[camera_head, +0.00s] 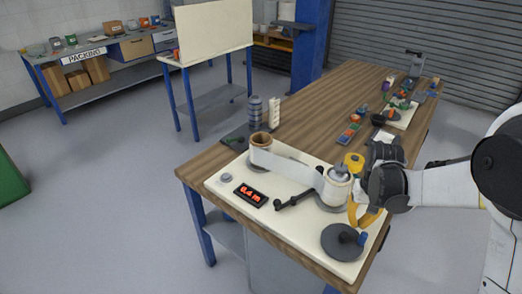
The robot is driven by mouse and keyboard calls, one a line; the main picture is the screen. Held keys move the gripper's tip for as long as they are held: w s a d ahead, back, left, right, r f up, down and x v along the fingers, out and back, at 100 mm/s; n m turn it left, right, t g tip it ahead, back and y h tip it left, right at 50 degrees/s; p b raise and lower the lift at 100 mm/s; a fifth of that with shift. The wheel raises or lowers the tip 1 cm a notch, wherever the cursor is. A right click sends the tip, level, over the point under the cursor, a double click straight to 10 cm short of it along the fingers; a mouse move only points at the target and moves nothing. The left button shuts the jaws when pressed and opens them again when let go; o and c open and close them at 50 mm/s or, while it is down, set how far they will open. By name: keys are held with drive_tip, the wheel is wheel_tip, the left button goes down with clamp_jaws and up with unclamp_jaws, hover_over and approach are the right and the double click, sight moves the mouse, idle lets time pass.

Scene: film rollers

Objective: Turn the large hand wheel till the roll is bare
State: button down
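The winding board (222,194) is a cream panel on the wooden bench. At its front right corner is the large hand wheel (336,243), a dark disc with a blue-tipped handle (362,239). A pale strip (290,166) runs from a brown-cored roll (260,141) at the left to a white roll (337,185) at the right. A small dark crank (293,199) lies between them. My gripper (361,222), dark with yellow fingers, points down just above and behind the blue-tipped handle. I see no contact with the handle. Its finger gap is unclear.
A display (250,194) on the board shows red digits, possibly 0.4 m. A grey stack (255,111) and a white block (274,110) stand behind the board. Coloured items (349,130) and a small stand (416,62) lie farther back. Bench space behind the board's middle is clear.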

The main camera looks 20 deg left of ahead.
drive_tip(key=shift+w, duration=0.1)
drive_tip(key=shift+w+a, duration=0.15)
drive_tip(key=shift+w, duration=0.35)
drive_tip(key=shift+w+a, duration=0.15)
drive_tip(key=shift+w, duration=0.35)
drive_tip(key=shift+c, duration=2.1)
unclamp_jaws()
wheel_tip(320, 180, up, 7)
drive_tip(key=p, duration=0.4)
